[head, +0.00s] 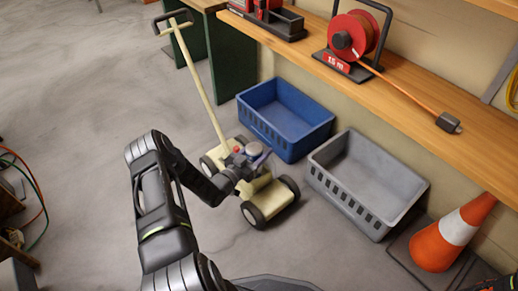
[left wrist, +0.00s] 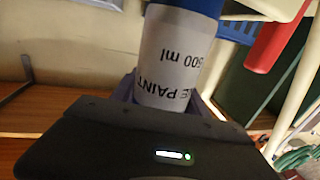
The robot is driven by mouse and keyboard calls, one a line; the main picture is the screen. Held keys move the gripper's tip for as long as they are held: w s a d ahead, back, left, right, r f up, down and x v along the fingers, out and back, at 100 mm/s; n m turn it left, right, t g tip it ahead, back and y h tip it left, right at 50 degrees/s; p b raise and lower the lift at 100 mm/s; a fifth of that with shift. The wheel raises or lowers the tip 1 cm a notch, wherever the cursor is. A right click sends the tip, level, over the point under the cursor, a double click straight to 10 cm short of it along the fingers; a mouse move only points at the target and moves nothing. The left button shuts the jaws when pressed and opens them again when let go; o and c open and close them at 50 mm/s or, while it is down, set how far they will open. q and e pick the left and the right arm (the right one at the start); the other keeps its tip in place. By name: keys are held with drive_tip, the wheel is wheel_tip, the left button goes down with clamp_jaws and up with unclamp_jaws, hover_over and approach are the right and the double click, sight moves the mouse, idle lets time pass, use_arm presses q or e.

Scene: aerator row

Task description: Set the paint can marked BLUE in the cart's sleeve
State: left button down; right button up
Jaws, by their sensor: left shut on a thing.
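The paint can (left wrist: 168,60) has a white label and a blue end. Its label reads upside down in the left wrist view, with "E PAINT" and "500 ml" showing and the rest turned out of sight. My left gripper (head: 244,164) is shut on the can, which shows only as a small bluish round shape (head: 254,149) in the head view. The cart (head: 262,204) is cream with black wheels and a long handle. The gripper and can are over the cart in the head view. The sleeve cannot be made out behind them, and I cannot tell whether the can touches it.
A blue crate (head: 286,127) and a grey crate (head: 368,183) stand on the floor right of the cart. An orange and white cone (head: 450,237) is at the lower right. A wooden bench (head: 400,96) holds a cable reel (head: 352,40). Floor left of the cart is clear.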

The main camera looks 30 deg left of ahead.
use_arm(q)
drive_tip(key=shift+f+b, duration=0.7)
drive_tip(key=shift+f, duration=2.5)
drive_tip(key=shift+f, duration=0.1)
drive_tip(key=c, duration=0.8)
unclamp_jaws()
drive_tip(key=o, duration=0.3)
drive_tip(key=shift+f, duration=0.1)
drive_tip(key=shift+s, duration=0.1)
